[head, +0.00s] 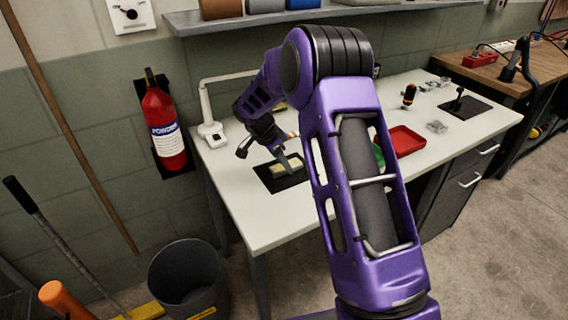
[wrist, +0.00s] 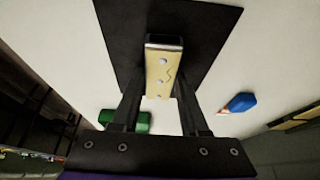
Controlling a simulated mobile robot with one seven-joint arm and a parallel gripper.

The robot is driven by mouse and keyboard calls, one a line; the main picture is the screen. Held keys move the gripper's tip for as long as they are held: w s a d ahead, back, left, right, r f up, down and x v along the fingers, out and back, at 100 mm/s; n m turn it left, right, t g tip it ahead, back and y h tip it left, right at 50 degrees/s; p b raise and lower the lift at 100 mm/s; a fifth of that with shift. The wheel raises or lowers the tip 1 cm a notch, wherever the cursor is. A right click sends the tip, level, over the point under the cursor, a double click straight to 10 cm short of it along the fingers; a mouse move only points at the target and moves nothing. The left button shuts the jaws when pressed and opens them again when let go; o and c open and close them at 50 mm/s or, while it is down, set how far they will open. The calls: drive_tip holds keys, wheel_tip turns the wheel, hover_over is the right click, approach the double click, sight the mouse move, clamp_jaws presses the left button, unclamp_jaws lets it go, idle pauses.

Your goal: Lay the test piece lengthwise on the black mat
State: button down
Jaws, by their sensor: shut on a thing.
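I cannot tell whether the piece touches the mat.
A red tray (head: 403,142) and a green thing (head: 378,155) are to the right, partly behind my arm. A white lamp (head: 211,128) stands at the left back. A blue thing (wrist: 240,102) lies right of the mat. Small parts lie farther right; the table's front left is clear.

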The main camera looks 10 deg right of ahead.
drive_tip(key=shift+f, duration=0.15)
drive_tip(key=shift+c, duration=2.1)
unclamp_jaws()
drive_tip(key=shift+a+r, duration=0.1)
drive_tip(key=shift+r, duration=0.35)
drive_tip(key=p+v, duration=0.1)
drive_tip(key=v, duration=1)
drive_tip(key=shift+r, duration=0.2)
drive_tip(key=shift+a, duration=0.1)
